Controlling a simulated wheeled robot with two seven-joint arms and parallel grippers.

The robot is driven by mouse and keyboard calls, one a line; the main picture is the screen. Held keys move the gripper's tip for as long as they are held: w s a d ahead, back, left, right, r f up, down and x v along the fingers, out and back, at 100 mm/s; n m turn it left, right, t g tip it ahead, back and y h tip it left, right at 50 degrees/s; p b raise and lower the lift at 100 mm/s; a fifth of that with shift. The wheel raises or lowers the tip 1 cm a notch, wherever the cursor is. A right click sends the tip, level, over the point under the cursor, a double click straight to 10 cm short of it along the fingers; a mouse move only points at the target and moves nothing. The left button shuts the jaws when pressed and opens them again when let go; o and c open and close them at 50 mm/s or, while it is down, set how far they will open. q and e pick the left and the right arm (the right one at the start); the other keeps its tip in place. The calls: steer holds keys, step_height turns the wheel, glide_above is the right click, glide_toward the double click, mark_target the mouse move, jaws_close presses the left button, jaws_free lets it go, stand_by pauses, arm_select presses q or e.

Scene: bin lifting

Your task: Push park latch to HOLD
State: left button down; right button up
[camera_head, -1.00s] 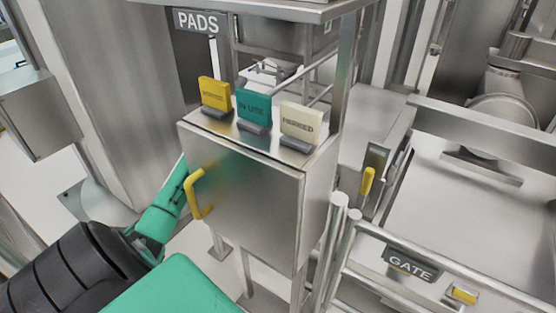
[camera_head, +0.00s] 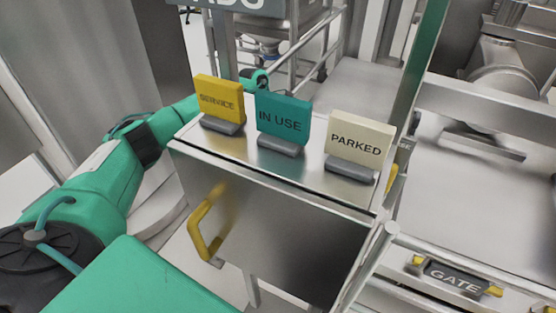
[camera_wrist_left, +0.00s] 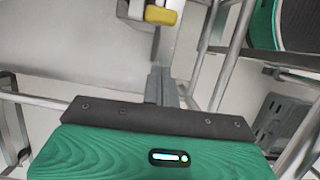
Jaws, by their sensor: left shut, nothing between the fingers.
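No HOLD marking is readable in either current view. A yellow-tipped lever (camera_wrist_left: 160,14) on a grey metal mount shows at the top of the left wrist view; I cannot tell for sure that it is the park latch. My left gripper (camera_wrist_left: 163,75) points toward it with its grey fingers together and empty, apart from the yellow tip. In the head view my left arm reaches behind the signs, and its gripper is hidden there. A yellow piece (camera_head: 391,181) shows partly behind the cabinet's right edge. My right gripper is in neither view.
A steel cabinet (camera_head: 255,215) with a yellow handle (camera_head: 203,224) fills the middle. SERVICE (camera_head: 218,101), IN USE (camera_head: 282,120) and PARKED (camera_head: 358,142) signs stand on top. Rails and a GATE label (camera_head: 455,279) lie right. Metal tubes (camera_wrist_left: 232,55) flank the gripper.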

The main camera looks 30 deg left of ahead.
arm_select(q)
steer(key=shift+a+f+y, duration=0.3)
steer(key=shift+a+y, duration=0.1)
steer(key=shift+a, duration=0.1)
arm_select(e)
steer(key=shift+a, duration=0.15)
arm_select(q)
steer(key=shift+f, duration=0.1)
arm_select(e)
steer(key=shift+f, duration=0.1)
